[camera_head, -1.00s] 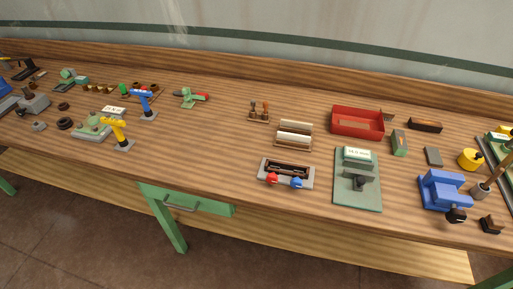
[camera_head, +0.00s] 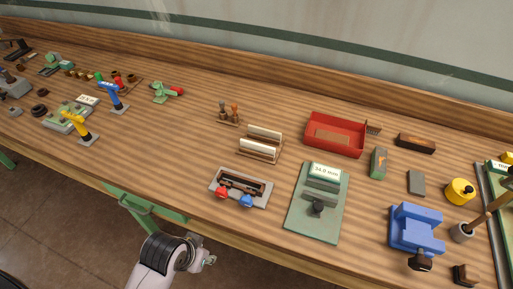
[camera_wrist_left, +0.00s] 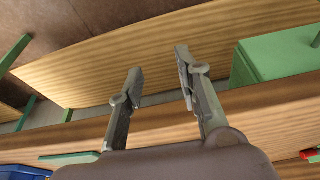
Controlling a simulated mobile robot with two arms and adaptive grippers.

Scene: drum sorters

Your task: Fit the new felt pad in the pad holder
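The pad holder seems to be the grey block (camera_head: 262,201) with a dark slot and one red and one blue knob, near the bench's front edge. Two pale strips (camera_head: 264,133), perhaps the felt pads, lie in a wooden rack behind it. I cannot tell whether the slot holds a pad. My left gripper (camera_head: 209,259) is in front of the bench edge, below and left of the holder, touching nothing visible. In the left wrist view its fingers (camera_wrist_left: 160,68) are apart and empty. My right gripper is not in view.
A green gauge plate (camera_head: 302,224) stands right of the holder, with a red tray (camera_head: 357,149) behind and a blue vise (camera_head: 405,233) further right. A green drawer (camera_head: 147,206) lies under the front edge.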

